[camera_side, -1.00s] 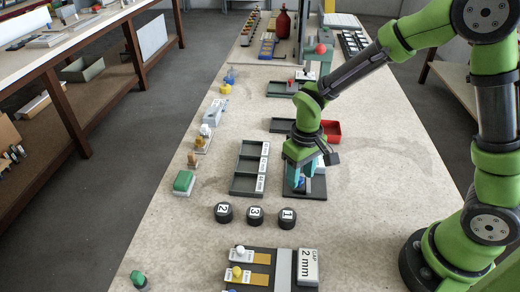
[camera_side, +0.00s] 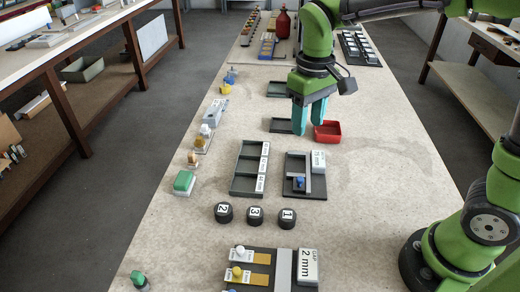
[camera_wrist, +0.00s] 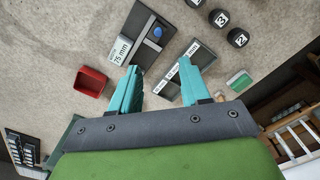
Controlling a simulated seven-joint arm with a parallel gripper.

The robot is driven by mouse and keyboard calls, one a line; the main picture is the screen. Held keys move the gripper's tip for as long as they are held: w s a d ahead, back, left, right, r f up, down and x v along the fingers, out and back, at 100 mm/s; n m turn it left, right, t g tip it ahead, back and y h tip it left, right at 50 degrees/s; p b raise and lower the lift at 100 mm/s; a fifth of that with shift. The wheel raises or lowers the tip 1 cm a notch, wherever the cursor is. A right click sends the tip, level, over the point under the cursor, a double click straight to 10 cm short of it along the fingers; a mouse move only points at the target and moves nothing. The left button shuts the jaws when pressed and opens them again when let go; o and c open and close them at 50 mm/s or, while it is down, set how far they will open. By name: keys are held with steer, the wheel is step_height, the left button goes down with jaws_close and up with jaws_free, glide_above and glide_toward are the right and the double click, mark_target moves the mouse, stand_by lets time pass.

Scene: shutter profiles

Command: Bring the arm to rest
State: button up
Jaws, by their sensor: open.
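My gripper (camera_side: 308,117) is raised above the table, with its two teal fingers apart and nothing between them. In the side view it hangs beside the red tray (camera_side: 327,131). The wrist view also shows the gripper (camera_wrist: 160,85) with spread, empty fingers. A dark fixture (camera_side: 315,193) with a blue knob (camera_side: 299,182) and a white label reading 75 mm lies on the table nearer the side camera. The fixture also shows in the wrist view (camera_wrist: 140,22), clear of the fingers.
A three-compartment grey tray (camera_side: 234,180) lies left of the fixture. Several numbered black knobs (camera_side: 255,215) and a gap board (camera_side: 283,268) are nearer the camera. Small stamps and blocks line the left edge, including a green-topped block (camera_side: 184,182). A red bottle (camera_side: 283,22) stands far back.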

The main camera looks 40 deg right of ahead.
steer(key=s+d+r+m+t+y, duration=0.1)
steer(key=s+d+r+m+t, duration=0.1)
steer(key=s, duration=0.3)
steer(key=s+d+r+m+t+y, duration=0.1)
steer(key=s+d+m+t, duration=0.1)
steer(key=s+t, duration=0.3)
steer(key=shift+s+d+r, duration=0.25)
steer(key=shift+s+r, duration=0.15)
steer(key=shift+s, duration=0.4)
